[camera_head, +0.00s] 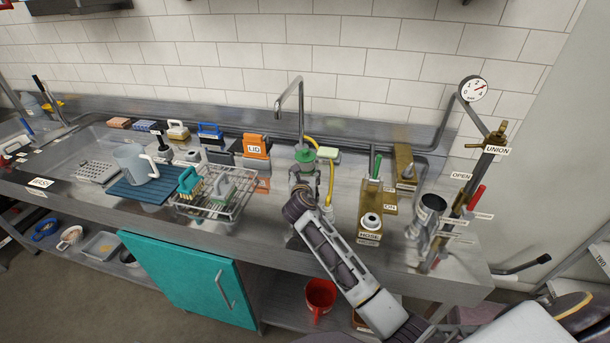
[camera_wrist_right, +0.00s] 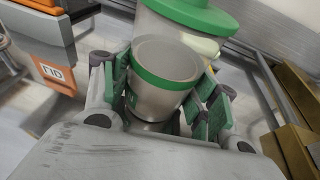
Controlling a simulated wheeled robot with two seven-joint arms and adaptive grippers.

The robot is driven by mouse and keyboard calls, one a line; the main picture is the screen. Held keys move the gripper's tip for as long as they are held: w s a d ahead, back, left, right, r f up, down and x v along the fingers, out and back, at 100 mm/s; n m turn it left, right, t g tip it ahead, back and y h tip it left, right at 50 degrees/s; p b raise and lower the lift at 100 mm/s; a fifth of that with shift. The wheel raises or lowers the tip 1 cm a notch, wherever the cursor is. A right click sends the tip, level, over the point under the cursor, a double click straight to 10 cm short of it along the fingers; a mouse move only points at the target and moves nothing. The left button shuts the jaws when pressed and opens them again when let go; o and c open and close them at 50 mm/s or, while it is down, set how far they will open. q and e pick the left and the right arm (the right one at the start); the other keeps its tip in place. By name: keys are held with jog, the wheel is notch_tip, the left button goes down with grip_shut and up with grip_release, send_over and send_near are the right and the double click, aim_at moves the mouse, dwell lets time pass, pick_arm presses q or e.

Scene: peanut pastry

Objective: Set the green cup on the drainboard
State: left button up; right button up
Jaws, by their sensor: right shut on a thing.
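In the right wrist view a grey cup with a green band (camera_wrist_right: 163,82) is between the green-padded fingers of my right gripper (camera_wrist_right: 166,100), which is shut on it. My left gripper is not in view.
A wire rack (camera_head: 214,207) with brushes lies between the gripper and the blue mat. An orange lid holder (camera_head: 257,146) and a tap (camera_head: 299,95) are behind. Brass valve blocks (camera_head: 370,215) stand to the right.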

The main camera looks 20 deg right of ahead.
jog(key=o, duration=1.1)
jog(key=shift+f, duration=0.1)
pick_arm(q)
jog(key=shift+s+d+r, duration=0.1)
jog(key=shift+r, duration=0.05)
pick_arm(e)
jog(key=shift+v, duration=6.05)
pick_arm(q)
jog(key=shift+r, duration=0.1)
pick_arm(e)
jog(key=shift+w+r, duration=0.1)
jog(key=shift+r, duration=0.15)
pick_arm(q)
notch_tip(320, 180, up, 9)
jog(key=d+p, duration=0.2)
jog(key=p, duration=0.7)
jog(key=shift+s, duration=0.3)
pick_arm(e)
notch_tip(320, 180, up, 9)
jog(key=shift+r, duration=0.1)
